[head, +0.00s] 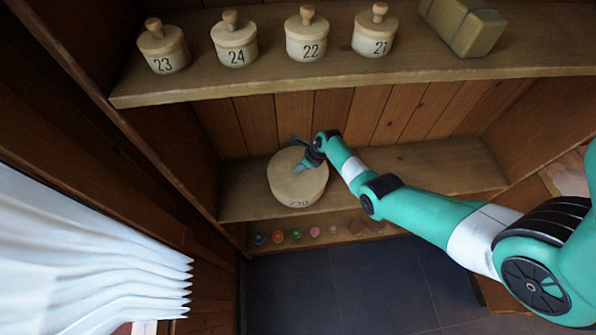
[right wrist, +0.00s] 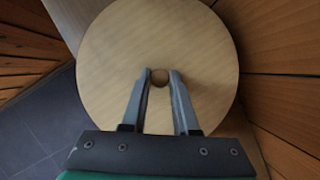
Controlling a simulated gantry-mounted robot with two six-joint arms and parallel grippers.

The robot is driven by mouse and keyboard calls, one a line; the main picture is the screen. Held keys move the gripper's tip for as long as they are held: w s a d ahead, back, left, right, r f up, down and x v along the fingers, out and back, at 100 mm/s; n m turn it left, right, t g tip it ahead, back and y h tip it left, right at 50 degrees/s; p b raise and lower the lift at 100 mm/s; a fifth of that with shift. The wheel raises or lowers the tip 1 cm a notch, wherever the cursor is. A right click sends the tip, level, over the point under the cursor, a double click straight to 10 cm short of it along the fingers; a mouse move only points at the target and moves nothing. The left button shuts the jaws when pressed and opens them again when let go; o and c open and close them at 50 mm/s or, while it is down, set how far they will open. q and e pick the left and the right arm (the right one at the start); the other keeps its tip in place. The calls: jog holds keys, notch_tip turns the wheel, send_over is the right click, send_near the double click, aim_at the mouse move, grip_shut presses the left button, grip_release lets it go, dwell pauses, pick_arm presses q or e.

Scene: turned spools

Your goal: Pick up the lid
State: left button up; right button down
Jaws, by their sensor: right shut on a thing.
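The lid (head: 285,170) is a pale, round wooden disc on top of a wide round box on the lower shelf. The box side (head: 299,203) carries dark digits that are hard to read. In the right wrist view the lid (right wrist: 110,60) fills the middle, with a small round knob (right wrist: 160,77) at its centre. My right gripper (head: 300,168) reaches over the lid from the right. Its two fingers (right wrist: 160,78) are shut on the knob, one on each side. I see no clear gap between lid and box. My left gripper is not in view.
Small knobbed wooden pots numbered 23 (head: 163,50), 24, 22 and 21 stand on the upper shelf, with a yellowish block (head: 463,27) to their right. Small coloured discs line a low ledge (head: 340,232). The lower shelf (head: 440,170) is bare at right. White folds hang at left.

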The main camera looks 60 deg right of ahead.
dwell(0.3)
jog(key=shift+r+p, duration=0.4)
jog(key=shift+r, duration=0.25)
notch_tip(320, 180, up, 3)
jog(key=shift+f+p, duration=0.1)
jog(key=shift+p, duration=0.95)
jog(key=s+a+r+p, duration=0.6)
jog(key=s+r+p, duration=0.6)
jog(key=p, duration=0.1)
jog(key=shift+s, duration=0.25)
jog(key=shift+a, duration=0.1)
